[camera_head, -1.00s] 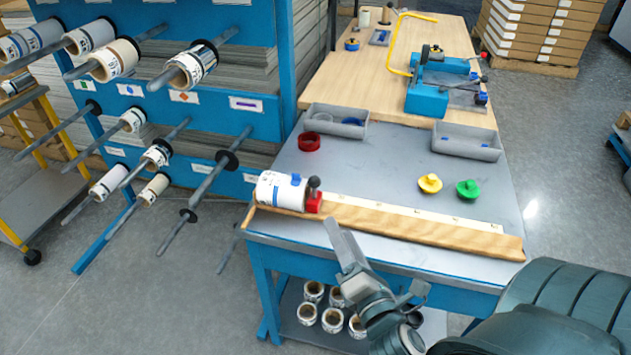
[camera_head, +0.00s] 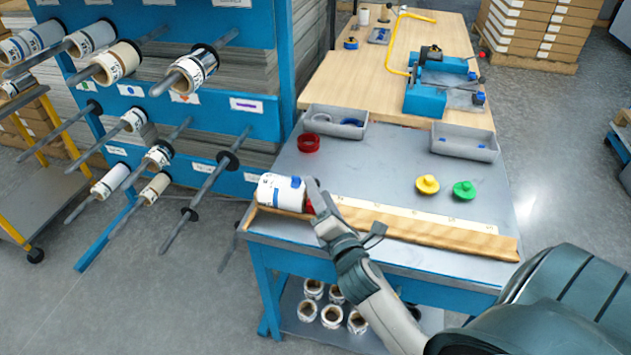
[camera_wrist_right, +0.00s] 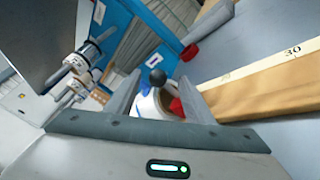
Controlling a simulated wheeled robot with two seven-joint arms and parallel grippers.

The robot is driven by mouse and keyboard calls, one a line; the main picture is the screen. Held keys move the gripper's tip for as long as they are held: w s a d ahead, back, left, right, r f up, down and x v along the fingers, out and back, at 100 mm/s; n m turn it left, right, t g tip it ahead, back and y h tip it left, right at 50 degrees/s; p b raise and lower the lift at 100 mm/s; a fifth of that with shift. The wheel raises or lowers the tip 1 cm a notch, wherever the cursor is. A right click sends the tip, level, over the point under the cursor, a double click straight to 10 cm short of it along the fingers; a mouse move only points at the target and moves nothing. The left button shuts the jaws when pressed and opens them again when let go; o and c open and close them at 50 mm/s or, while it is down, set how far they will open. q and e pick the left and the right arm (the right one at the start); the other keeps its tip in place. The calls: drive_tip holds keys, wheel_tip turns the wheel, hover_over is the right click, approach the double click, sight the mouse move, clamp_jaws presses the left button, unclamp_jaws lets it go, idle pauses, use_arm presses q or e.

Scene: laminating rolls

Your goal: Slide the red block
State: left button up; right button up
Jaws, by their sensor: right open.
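The red block (camera_head: 309,206) sits at the left end of the wooden rail with a white scale (camera_head: 420,229), right beside the white roll (camera_head: 281,191). My right gripper (camera_head: 316,200) is over the block and hides most of it and its knob in the head view. In the right wrist view the black ball knob (camera_wrist_right: 157,77) and part of the red block (camera_wrist_right: 177,107) show between the open fingers (camera_wrist_right: 157,98). I cannot tell whether a finger touches the block. My left gripper is out of view.
A red ring (camera_head: 308,143), a yellow knob piece (camera_head: 427,185) and a green one (camera_head: 464,190) lie on the grey tabletop behind the rail. Two grey bins (camera_head: 334,125) (camera_head: 464,151) stand farther back. A blue rack (camera_head: 215,120) with roll-bearing rods is at the left.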

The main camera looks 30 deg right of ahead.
drive_tip(key=x, duration=0.3)
drive_tip(key=shift+w+d, duration=0.1)
drive_tip(key=shift+w, duration=0.15)
clamp_jaws()
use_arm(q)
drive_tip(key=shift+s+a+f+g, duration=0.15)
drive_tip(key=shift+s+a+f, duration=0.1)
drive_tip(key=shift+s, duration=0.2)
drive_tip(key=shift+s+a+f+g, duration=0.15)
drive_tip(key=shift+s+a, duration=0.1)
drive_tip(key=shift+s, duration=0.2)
